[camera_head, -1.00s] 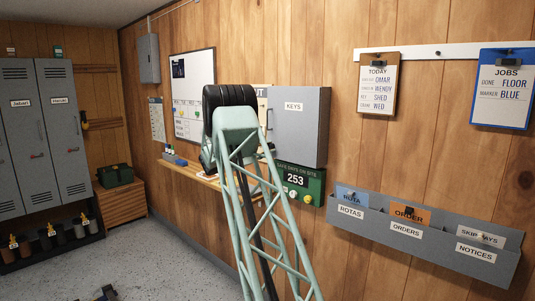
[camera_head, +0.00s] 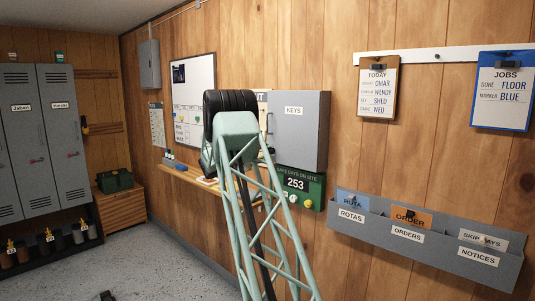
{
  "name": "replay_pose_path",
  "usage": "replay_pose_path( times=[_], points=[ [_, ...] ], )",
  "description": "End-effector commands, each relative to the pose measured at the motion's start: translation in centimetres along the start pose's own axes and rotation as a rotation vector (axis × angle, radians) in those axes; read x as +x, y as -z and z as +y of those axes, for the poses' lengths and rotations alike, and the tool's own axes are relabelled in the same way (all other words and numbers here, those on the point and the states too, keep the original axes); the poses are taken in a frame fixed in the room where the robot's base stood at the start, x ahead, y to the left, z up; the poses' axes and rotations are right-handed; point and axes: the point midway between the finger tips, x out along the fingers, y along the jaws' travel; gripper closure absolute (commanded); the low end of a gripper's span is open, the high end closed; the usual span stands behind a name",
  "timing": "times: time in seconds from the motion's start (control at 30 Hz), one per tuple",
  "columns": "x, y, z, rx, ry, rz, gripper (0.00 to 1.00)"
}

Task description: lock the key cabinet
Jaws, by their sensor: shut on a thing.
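The key cabinet (camera_head: 303,140) is a grey wall box with a white KEYS label, mounted on the wood wall in the middle of the view. Its door looks shut, and a handle shows near the door's left edge. My pale green lattice arm rises in front of the cabinet's left side and hides part of the wall there. My gripper is hidden behind the arm, so what it holds does not show. I can make out neither a key nor a keyhole.
A green day-count sign (camera_head: 302,188) hangs just below the cabinet. A narrow wooden shelf (camera_head: 190,178) and a whiteboard (camera_head: 194,102) are to the left. A grey document rack (camera_head: 425,240) and clipboards are to the right. Lockers (camera_head: 45,140) stand far left.

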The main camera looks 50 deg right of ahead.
Motion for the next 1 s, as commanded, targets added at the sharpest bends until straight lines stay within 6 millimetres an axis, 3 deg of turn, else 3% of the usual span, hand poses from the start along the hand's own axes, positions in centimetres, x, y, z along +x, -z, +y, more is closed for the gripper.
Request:
replay_pose_path(
  times=[0.07, 0.1, 0.23, 0.67, 1.0],
  points=[
    [0.0, 0.0, 0.0, 0.0, 0.0, 0.0, 0.92],
    [0.0, 0.0, 0.0, 0.0, 0.0, 0.0, 0.8],
    [0.0, 0.0, 0.0, 0.0, 0.0, 0.0, 0.68],
    [-0.2, 0.0, 0.0, -0.001, 0.0, 0.0, 0.68],
    [-2.9, 0.1, 0.1, -0.001, -0.001, 0.001, 0.68]
  ],
)
